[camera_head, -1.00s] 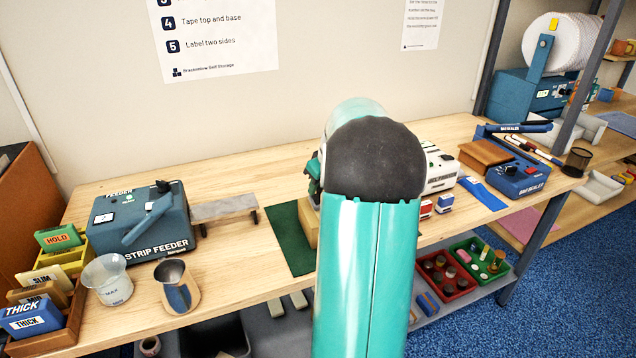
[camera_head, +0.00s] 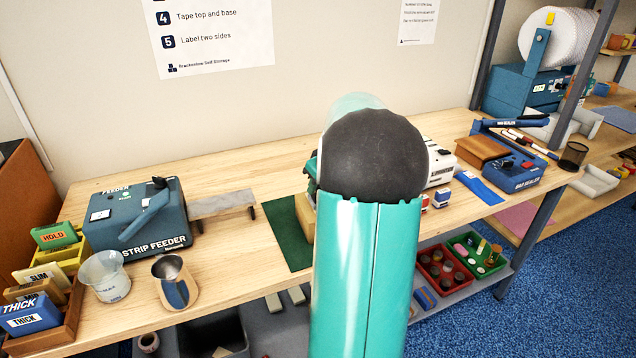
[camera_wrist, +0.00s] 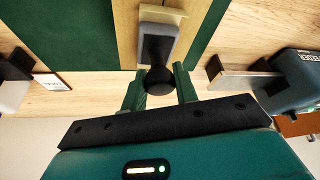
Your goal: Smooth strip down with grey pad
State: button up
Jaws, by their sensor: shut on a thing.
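In the wrist view my gripper (camera_wrist: 158,84) is shut on the dark round knob of the grey pad (camera_wrist: 157,44). The pad lies over a cream strip (camera_wrist: 176,17), whose end shows past the pad. Beneath is a tan carton (camera_wrist: 126,32) on the green mat (camera_wrist: 60,42). Whether the pad presses on the strip or hovers just over it I cannot tell. In the head view my arm hides the gripper, the pad and most of the carton; only part of the green mat (camera_head: 287,238) shows.
The blue strip feeder (camera_head: 138,220) with its grey outfeed ledge (camera_head: 222,204) stands left of the mat. A clear beaker (camera_head: 105,276) and a metal jug (camera_head: 175,284) stand near the front edge. A white machine (camera_head: 440,165) and the blue bag sealer (camera_head: 515,172) are on the right.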

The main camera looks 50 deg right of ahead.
jog(key=shift+s+f, duration=0.1)
jog(key=shift+s+a, duration=0.6)
jog(key=shift+s, duration=0.2)
jog(key=shift+s+a, duration=0.55)
jog(key=shift+s, duration=0.25)
dwell(0.3)
notch_tip(320, 180, up, 7)
dwell(0.8)
